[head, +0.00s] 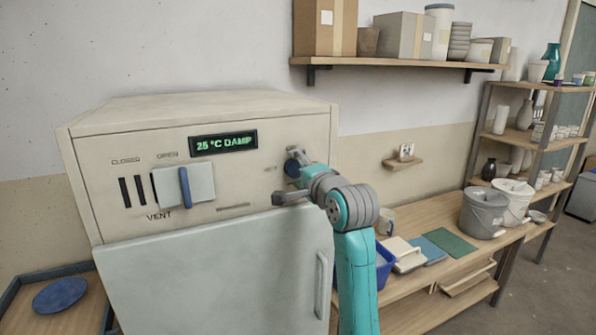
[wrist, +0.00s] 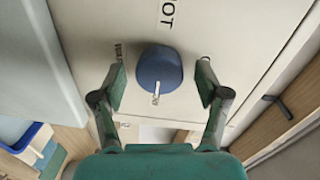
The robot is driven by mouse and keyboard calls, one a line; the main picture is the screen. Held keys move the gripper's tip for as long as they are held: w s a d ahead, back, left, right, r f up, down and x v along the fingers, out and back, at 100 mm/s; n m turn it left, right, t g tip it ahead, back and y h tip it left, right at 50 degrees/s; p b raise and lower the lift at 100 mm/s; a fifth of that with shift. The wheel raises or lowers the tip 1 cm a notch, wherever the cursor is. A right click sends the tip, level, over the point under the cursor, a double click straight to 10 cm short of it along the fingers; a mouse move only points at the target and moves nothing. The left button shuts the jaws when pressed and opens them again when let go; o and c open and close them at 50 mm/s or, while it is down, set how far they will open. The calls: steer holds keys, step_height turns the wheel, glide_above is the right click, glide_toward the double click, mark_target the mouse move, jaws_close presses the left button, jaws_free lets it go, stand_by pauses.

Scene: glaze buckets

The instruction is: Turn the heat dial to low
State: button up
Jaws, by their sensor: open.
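The heat dial is a round blue knob (wrist: 160,66) on the pale front panel of the kiln-like cabinet. In the wrist view a white pointer mark (wrist: 156,94) on it points toward the bottom of the picture. A word that looks like HOT (wrist: 168,12) is at the top; smaller lettering beside the dial is partly covered and hard to read. My gripper (wrist: 162,88) is open, one finger on each side of the dial, with visible gaps. In the head view the dial (head: 291,168) is partly hidden by my gripper, which is in front of it.
The cabinet's display (head: 223,143) reads 25 °C DAMP. A blue vent slider (head: 184,188) is left of the dial, and a door with a handle (head: 321,285) is below. A bench with buckets (head: 483,211) and a blue bin (head: 385,264) are at right.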

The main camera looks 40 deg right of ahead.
steer(key=v, duration=1.2)
stand_by(0.3)
steer(key=a+f+n+y, duration=0.1)
steer(key=a+f+n, duration=0.15)
steer(key=f, duration=0.65)
steer(key=a+f+n, duration=0.1)
steer(key=a+f, duration=0.3)
steer(key=f, duration=0.4)
steer(key=s+a+f+n+g, duration=0.1)
steer(key=s+a+f+n, duration=0.1)
steer(key=s+a+f, duration=0.3)
steer(key=s+a+f+n, duration=0.2)
steer(key=s+f, duration=0.2)
steer(key=f, duration=0.4)
steer(key=s+a+f+n+y, duration=0.1)
steer(key=s+a+f+n, duration=0.25)
steer(key=s, duration=0.25)
steer(key=s+a+f+n+y, duration=0.1)
steer(key=s+a+f+n, duration=0.1)
steer(key=s+a+f, duration=0.3)
steer(key=s+a+n+g+y, duration=0.1)
steer(key=s+n, duration=0.5)
steer(key=s, duration=1.2)
steer(key=shift+a+r+y, duration=0.2)
steer(key=shift+r+y, duration=0.2)
steer(key=shift+r, duration=0.05)
